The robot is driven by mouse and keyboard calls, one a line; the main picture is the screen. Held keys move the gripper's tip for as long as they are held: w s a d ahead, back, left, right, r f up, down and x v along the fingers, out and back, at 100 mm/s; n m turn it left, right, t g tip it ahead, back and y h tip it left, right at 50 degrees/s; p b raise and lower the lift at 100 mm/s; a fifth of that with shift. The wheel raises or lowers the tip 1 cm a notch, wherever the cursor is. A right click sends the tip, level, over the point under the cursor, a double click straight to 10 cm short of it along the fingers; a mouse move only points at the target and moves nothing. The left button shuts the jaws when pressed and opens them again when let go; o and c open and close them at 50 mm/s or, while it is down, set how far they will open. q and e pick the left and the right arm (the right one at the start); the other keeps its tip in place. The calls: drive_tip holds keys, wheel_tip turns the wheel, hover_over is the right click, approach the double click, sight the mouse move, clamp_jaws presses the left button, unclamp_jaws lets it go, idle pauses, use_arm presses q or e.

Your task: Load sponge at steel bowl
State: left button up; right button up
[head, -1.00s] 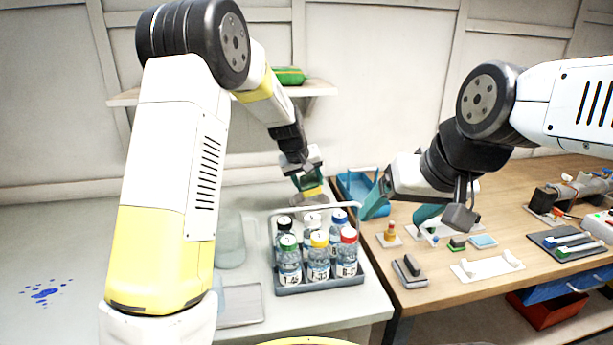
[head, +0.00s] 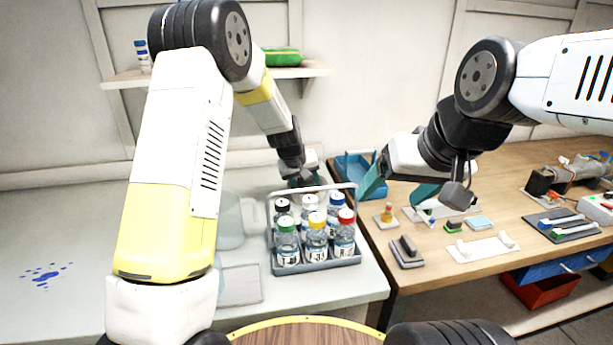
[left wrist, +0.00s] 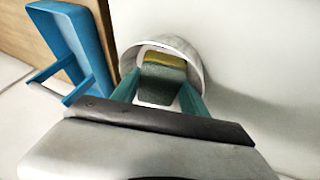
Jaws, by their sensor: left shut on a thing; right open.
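In the left wrist view, my left gripper (left wrist: 160,97) is shut on the sponge (left wrist: 163,73), a yellow and dark green block. The steel bowl (left wrist: 190,47) is just beyond the fingertips, and its rim curves around the sponge. I cannot tell whether the sponge touches the bowl's bottom. In the head view, my left gripper (head: 303,182) is low behind the bottle rack; the sponge and bowl are hidden there. My right gripper (head: 400,191) is open and empty above the left edge of the wooden table.
A grey rack (head: 318,262) of several capped bottles stands in front of my left gripper. A clear jug (head: 230,225) is left of it. The white counter's left is mostly clear.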

sight(306, 184)
idle(0.4)
use_arm(q)
drive_tip(key=shift+r, duration=3.75)
drive_tip(key=shift+r, duration=2)
